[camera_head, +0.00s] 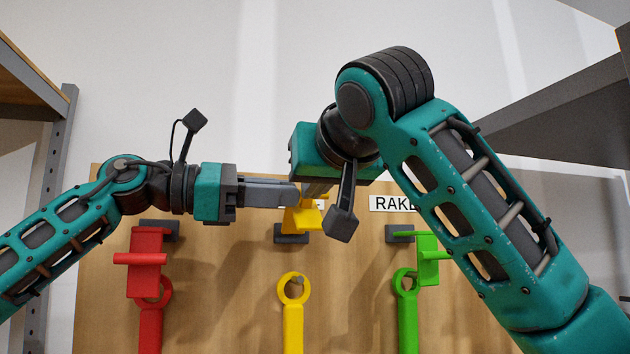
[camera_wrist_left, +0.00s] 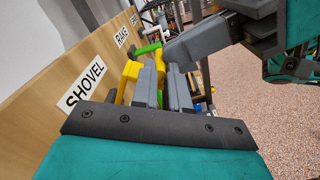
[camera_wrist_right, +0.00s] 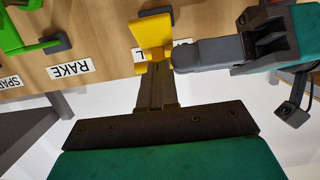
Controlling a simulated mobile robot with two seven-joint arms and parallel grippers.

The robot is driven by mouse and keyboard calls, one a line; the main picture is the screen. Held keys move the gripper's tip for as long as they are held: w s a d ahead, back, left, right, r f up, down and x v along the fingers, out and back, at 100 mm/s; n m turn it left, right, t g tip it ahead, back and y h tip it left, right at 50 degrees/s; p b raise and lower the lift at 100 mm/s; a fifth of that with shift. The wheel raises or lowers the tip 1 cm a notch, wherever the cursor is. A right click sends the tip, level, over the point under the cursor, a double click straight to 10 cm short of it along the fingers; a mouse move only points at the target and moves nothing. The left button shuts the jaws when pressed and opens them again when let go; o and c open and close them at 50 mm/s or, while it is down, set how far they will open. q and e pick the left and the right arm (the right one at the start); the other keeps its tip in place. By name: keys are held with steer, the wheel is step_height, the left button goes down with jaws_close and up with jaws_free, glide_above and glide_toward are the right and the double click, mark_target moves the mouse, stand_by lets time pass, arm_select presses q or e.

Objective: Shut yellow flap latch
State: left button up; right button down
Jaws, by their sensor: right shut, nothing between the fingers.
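The yellow flap latch (camera_head: 305,217) is on the wooden board, at a dark bracket, above a yellow ring-ended handle (camera_head: 293,325). It also shows in the right wrist view (camera_wrist_right: 152,38), just beyond the right fingertips, and in the left wrist view (camera_wrist_left: 130,72). My right gripper (camera_wrist_right: 155,72) is shut and empty; its tips are at the yellow flap, though I cannot tell if they touch. My left gripper (camera_head: 292,194) points sideways from the left, close to the flap and right fingers.
A red latch and handle (camera_head: 148,270) are left of the yellow one, a green latch and handle (camera_head: 425,260) right. RAKE (camera_wrist_right: 70,71) and SHOVEL (camera_wrist_left: 82,86) labels are on the board. Grey shelving flanks both sides. My two grippers are very close together.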

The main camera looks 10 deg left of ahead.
arm_select(q)
steer(key=shift+o, duration=0.9)
